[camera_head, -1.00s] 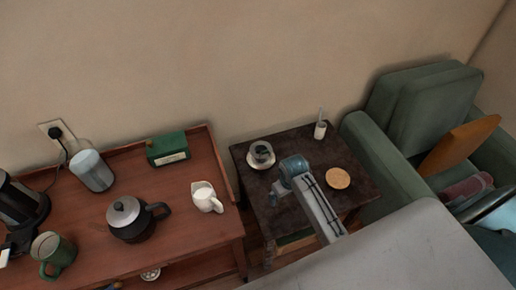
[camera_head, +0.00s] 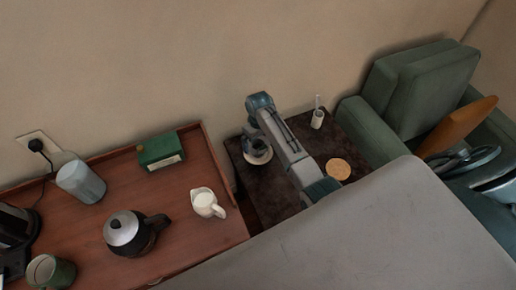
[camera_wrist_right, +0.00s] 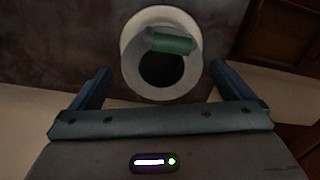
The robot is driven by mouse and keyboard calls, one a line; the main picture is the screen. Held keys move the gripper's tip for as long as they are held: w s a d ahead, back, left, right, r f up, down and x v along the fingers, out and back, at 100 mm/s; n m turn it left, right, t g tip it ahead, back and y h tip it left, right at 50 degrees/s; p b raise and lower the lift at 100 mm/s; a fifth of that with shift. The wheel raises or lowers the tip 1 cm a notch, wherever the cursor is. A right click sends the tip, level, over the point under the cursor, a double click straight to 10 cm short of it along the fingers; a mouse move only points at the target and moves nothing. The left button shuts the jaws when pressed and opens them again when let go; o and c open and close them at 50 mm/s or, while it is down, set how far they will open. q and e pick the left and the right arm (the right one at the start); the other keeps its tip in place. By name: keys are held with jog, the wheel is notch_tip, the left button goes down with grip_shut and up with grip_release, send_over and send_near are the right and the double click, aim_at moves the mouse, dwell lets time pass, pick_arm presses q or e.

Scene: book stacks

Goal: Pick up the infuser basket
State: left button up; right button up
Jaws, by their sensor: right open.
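A pale cup (camera_head: 256,157) on a white saucer (camera_head: 266,160) stands on the small dark table, partly hidden by my right arm. In the right wrist view the saucer (camera_wrist_right: 130,57) rings a round, dark opening (camera_wrist_right: 162,70). A green piece (camera_wrist_right: 172,44) lies across its far side; it may be part of the infuser basket, but I cannot tell the basket's outline. My right gripper (camera_wrist_right: 160,88) is open and empty above the cup, with its fingers on either side of it. In the head view its fingertips are hidden.
The dark table (camera_head: 285,192) also holds a white cup with a stick (camera_head: 317,119) and a round tan coaster (camera_head: 338,169). A wooden sideboard (camera_head: 185,235) with a black teapot (camera_head: 128,235) and white jug (camera_head: 207,203) stands left; a green armchair (camera_head: 390,140) stands right.

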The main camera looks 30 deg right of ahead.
aim_at(259, 145)
jog(key=f, duration=0.4)
jog(key=shift+s+a+f+p, duration=0.1)
jog(key=shift+s+f+p, duration=0.1)
jog(key=shift+p, duration=0.1)
jog(key=shift+f, duration=0.25)
pick_arm(q)
jog(key=shift+w+r, duration=0.35)
jog(key=shift+w, duration=0.5)
jog(key=shift+s, duration=0.1)
pick_arm(e)
jog(key=shift+c, duration=0.4)
jog(key=c, duration=0.9)
pick_arm(q)
jog(key=shift+s, duration=0.1)
pick_arm(e)
jog(key=shift+o, duration=0.2)
